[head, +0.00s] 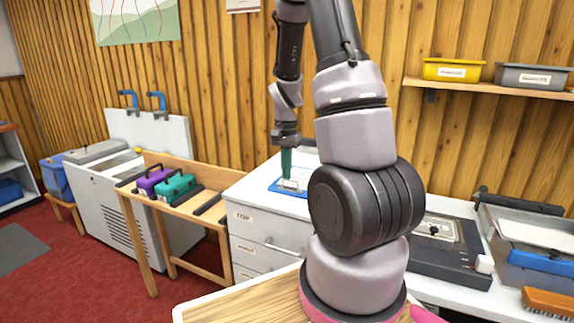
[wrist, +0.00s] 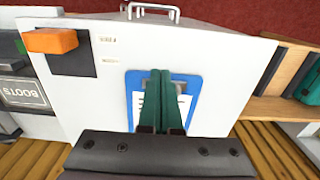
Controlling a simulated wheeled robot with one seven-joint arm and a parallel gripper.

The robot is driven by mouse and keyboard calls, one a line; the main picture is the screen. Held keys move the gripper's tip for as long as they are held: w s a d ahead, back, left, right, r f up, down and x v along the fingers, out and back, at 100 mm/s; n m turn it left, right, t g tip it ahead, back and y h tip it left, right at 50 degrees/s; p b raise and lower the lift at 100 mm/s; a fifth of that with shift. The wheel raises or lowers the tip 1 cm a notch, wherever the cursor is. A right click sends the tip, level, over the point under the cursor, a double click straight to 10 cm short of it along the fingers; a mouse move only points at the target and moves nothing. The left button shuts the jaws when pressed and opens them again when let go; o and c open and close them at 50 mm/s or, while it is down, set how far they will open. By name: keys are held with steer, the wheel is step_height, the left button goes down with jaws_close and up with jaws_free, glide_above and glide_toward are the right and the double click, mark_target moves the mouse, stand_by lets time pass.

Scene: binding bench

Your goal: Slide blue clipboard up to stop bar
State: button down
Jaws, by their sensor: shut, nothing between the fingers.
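The blue clipboard (head: 275,187) lies flat on the white cabinet top, with a white sheet on it; it also shows in the wrist view (wrist: 193,88). My gripper (head: 287,172) points down over the clipboard. Its green fingers are together with nothing between them, and in the wrist view (wrist: 163,78) they cover the middle of the board and part of its sheet. I cannot tell whether the fingertips touch the board. I cannot pick out the stop bar with certainty in either view.
An orange block (wrist: 50,41) sits on a dark square on the cabinet top (wrist: 95,100). A metal handle (wrist: 152,11) shows at the cabinet's edge. A wooden table (head: 180,207) with purple and teal cases stands left of the cabinet. Bare top surrounds much of the clipboard.

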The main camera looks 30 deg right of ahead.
mark_target(292, 193)
step_height(292, 193, down, 6)
steer(key=shift+s+r, duration=0.1)
steer(key=w+d, duration=0.2)
steer(key=shift+w+d, duration=0.1)
steer(key=shift+d, duration=0.2)
steer(key=shift+w+d, duration=0.25)
steer(key=shift+d, duration=0.05)
steer(key=w+d, duration=0.3)
steer(key=d, duration=0.1)
steer(key=w+d, duration=0.4)
steer(key=d, duration=0.1)
steer(key=w+d, duration=0.4)
steer(key=d, duration=0.1)
steer(key=shift+w+d, duration=0.1)
steer(key=shift+d, duration=0.15)
steer(key=shift+d, duration=0.1)
